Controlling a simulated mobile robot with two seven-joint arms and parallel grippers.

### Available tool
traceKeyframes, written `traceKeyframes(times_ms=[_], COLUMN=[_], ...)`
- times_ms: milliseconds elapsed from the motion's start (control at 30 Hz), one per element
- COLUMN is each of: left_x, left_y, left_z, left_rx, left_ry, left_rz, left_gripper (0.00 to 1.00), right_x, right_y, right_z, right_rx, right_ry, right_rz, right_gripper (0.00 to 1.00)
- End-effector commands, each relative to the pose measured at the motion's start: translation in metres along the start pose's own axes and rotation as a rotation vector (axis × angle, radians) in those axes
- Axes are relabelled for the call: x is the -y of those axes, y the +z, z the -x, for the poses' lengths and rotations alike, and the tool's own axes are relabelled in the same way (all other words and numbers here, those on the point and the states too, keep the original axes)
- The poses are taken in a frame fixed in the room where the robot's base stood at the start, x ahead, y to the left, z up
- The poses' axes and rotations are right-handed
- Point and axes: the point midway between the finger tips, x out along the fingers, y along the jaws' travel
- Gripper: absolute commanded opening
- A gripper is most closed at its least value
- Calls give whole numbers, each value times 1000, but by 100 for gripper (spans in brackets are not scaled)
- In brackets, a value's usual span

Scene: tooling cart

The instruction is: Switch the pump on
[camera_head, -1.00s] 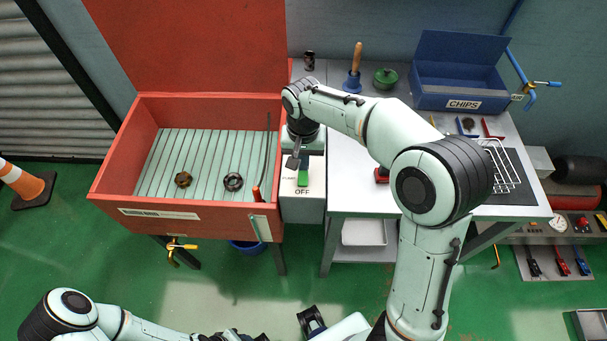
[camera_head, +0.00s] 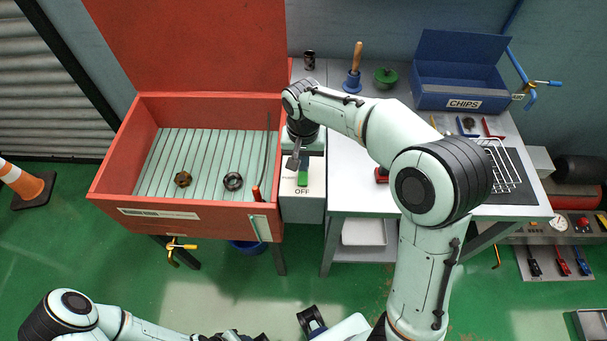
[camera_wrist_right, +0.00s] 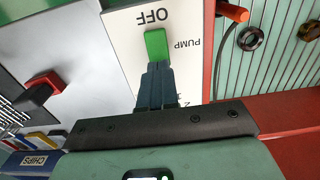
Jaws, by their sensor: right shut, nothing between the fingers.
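The pump switch (camera_head: 303,177) is a green lever on a pale panel (camera_head: 302,210) between the red cabinet and the grey table. The panel reads OFF at the switch's near side. In the right wrist view the green switch (camera_wrist_right: 156,43) lies just past my fingertips, with OFF and PUMP printed beside it; other lettering is partly hidden by the gripper. My right gripper (camera_head: 294,161) is shut and empty, pointing down at the switch's far side. Its dark fingers (camera_wrist_right: 155,70) seem to meet the switch; contact is not certain. Only part of my left arm shows.
The open red cabinet (camera_head: 185,215) stands left, with two round knobs inside and a red-tipped hose (camera_head: 257,192) close to the panel. The table right holds a red object (camera_head: 381,175), a bell-shaped tool (camera_head: 353,75), a green pot (camera_head: 386,77) and a blue CHIPS box (camera_head: 455,93).

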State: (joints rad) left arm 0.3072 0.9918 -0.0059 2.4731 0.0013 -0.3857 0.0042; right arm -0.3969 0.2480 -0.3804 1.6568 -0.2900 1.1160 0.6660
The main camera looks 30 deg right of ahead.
Motion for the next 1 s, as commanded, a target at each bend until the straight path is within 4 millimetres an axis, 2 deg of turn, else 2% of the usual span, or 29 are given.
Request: traceKeyframes(times_ms=[1000], left_x=[4], left_y=[2], left_z=[-10], left_rx=[5], left_ry=[-2], left_rz=[2], left_gripper=[43], right_x=[0], right_y=[0], right_z=[-16], right_rx=[1], right_ry=[0], right_rz=[0], right_gripper=[0])
